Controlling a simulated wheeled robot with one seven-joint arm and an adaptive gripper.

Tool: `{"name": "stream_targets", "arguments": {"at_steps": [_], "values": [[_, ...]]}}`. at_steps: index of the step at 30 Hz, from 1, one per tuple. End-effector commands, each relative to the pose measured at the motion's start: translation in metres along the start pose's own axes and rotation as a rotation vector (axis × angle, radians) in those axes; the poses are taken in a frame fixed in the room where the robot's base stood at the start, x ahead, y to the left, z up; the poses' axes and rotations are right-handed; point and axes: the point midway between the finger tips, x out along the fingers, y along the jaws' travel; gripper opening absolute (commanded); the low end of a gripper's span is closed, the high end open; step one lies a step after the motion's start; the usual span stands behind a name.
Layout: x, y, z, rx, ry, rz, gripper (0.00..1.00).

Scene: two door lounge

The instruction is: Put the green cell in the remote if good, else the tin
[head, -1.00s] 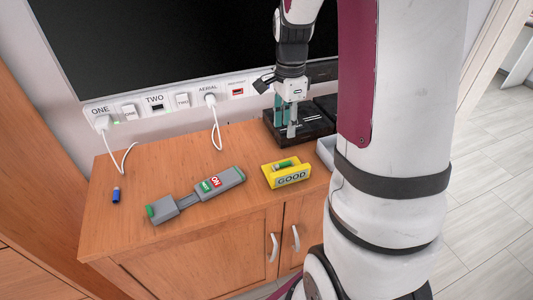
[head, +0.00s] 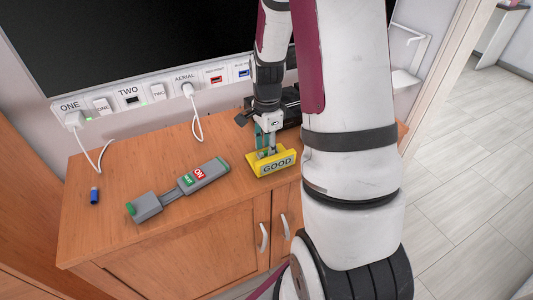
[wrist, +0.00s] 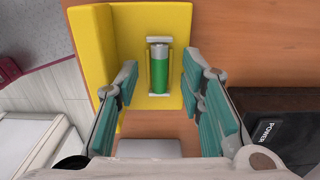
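The yellow tester (head: 259,166) stands on the wooden cabinet and its front plate reads GOOD. In the wrist view the green cell (wrist: 159,70) lies in the cradle of the yellow tester (wrist: 90,38). My gripper (head: 265,150) is down at the tester; in the wrist view its teal fingers (wrist: 160,95) are apart, one on each side of the cell, with nothing between the pads that I can see gripped. The tin is not clearly seen.
A blue cell (head: 94,196) stands at the cabinet's left. A black box (head: 287,108) sits behind my gripper, and shows with a POWER label in the wrist view (wrist: 262,128). Sockets and white cables line the wall.

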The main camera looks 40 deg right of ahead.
Motion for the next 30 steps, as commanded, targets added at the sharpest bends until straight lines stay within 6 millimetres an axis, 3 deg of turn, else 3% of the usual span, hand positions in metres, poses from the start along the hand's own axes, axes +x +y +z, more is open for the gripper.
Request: {"name": "stream_targets", "arguments": {"at_steps": [8,13,25,30], "values": [[0.003,0.0,0.0,0.0,0.0,-0.001,0.36],[0.003,0.0,0.0,0.0,0.0,-0.001,0.0],[0.003,0.0,0.0,-0.001,0.0,0.0,0.0],[-0.007,0.0,0.0,-0.002,0.001,-0.002,0.0]]}}
